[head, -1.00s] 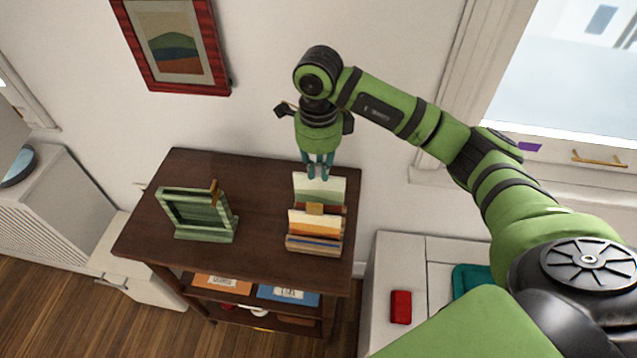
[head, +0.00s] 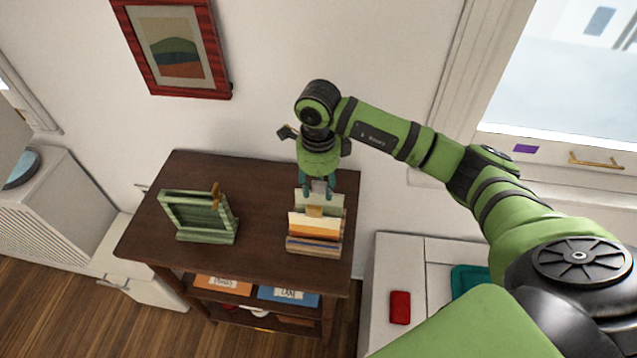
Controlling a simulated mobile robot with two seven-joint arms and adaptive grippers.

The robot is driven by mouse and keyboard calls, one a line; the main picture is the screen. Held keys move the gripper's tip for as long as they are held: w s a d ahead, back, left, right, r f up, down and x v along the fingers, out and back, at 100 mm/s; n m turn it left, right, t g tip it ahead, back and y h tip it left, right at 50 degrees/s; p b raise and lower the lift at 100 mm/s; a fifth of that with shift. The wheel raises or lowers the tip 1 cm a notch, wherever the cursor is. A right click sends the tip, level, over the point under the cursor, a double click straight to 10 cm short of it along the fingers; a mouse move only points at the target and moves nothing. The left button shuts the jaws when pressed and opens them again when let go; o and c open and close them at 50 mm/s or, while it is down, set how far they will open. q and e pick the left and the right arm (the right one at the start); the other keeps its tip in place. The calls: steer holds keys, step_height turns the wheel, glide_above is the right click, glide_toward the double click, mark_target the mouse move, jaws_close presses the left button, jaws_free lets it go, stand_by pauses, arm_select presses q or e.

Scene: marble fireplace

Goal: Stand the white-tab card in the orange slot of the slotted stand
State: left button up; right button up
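The slotted stand (head: 314,250) is a low wooden block on the right part of the dark table, with a bluish strip near its front. A card with white, orange and brown bands (head: 314,227) stands in it. Behind it is a pale grey-green card (head: 333,201), with a small tan tab (head: 315,211) showing in front of its middle. My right gripper (head: 318,191) points down from above, its fingers at the top edge of the pale card, which it appears to grip. A white tab cannot be made out. The pale card's lower edge and its slot are hidden. My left gripper is out of view.
A green frame-like holder (head: 190,238) with a brown upright piece (head: 215,196) stands on the left of the dark table (head: 262,213). The tabletop between is clear. A lower shelf holds labelled orange and blue items. A red object (head: 400,307) lies on the white cabinet at right.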

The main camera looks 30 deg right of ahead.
steer(key=shift+r, duration=0.5)
step_height(320, 180, up, 11)
steer(key=b, duration=0.2)
steer(key=shift+r+b, duration=0.2)
steer(key=shift+b, duration=0.2)
steer(key=shift+s+f, duration=0.1)
